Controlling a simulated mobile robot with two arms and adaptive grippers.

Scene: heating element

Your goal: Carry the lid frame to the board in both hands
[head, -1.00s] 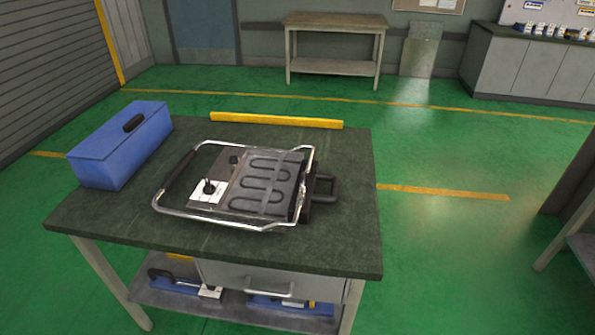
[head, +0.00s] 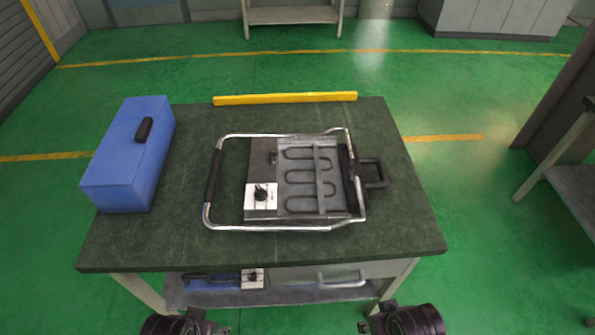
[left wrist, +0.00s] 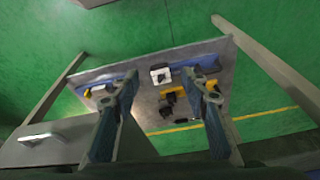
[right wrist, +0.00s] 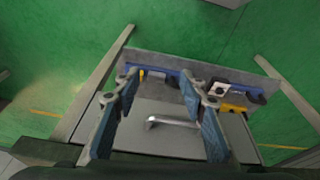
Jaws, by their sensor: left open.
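The lid frame (head: 285,229), a bright metal tube loop with a dark grip along its left side, lies on the dark green table top. Inside its outline is the grey heating plate with a dark serpentine element (head: 312,180) and a white plate with a black knob (head: 262,196). Which part is the board, I cannot tell. My left gripper (left wrist: 162,80) is open and empty in the left wrist view. My right gripper (right wrist: 160,80) is open and empty in the right wrist view. Both are at the table's near side, apart from the frame; their wrists show at the head view's bottom edge.
A blue box (head: 125,165) stands on the table's left. A yellow bar (head: 285,98) lies along the far edge. A dark handle (head: 376,172) sticks out right of the heating plate. Below are a drawer handle (right wrist: 172,123) and a shelf with tools. The table's front strip is clear.

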